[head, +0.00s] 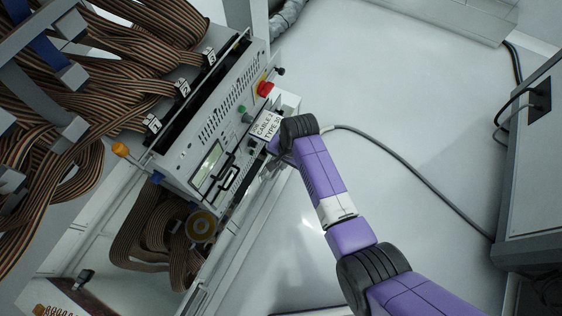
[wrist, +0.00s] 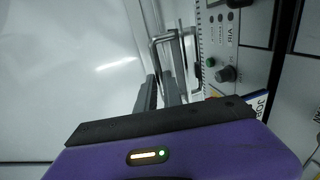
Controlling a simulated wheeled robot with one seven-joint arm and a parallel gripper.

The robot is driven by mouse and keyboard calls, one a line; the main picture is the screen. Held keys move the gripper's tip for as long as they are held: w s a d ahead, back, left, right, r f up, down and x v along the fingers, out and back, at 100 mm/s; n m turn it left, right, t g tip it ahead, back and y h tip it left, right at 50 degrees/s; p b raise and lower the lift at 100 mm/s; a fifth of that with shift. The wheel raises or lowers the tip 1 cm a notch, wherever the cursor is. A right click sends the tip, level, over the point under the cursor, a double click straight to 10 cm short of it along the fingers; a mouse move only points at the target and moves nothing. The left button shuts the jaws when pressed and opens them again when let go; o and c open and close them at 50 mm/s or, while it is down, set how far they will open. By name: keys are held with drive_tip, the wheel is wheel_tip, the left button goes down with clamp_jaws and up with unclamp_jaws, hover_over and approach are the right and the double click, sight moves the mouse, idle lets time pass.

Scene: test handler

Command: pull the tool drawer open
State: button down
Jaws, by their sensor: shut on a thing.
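My gripper (wrist: 160,88) shows in the wrist view as two dark fingers, shut on a grey metal bar handle (wrist: 157,56). The handle stands out from the light grey front of the test handler. In the head view my purple arm reaches in from the lower right, and the gripper (head: 272,165) is at the front of the machine (head: 200,150), partly hidden by its own wrist. The drawer's own outline is not clear in either view, and I cannot tell how far it stands out.
A red knob (head: 265,88) and a green button (head: 242,108) are on the panel. Brown ribbon cables (head: 130,55) hang at left. A grey cable (head: 400,180) crosses the mostly clear floor (head: 390,85).

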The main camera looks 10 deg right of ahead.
drive_tip(key=shift+s+d, duration=0.1)
idle(0.8)
drive_tip(key=s+d+p, duration=0.7)
drive_tip(key=s+d, duration=0.1)
drive_tip(key=d, duration=0.4)
drive_tip(key=s+d+p, duration=0.7)
drive_tip(key=s+d, duration=0.1)
drive_tip(key=d, duration=0.4)
drive_tip(key=shift+d, duration=0.2)
drive_tip(key=shift+s, duration=0.1)
drive_tip(key=c, duration=1.5)
unclamp_jaws()
wheel_tip(320, 180, up, 8)
drive_tip(key=d+p, duration=0.1)
drive_tip(key=p, duration=0.3)
drive_tip(key=shift+s+f, duration=0.2)
drive_tip(key=shift+s, duration=0.2)
drive_tip(key=shift+d, duration=0.1)
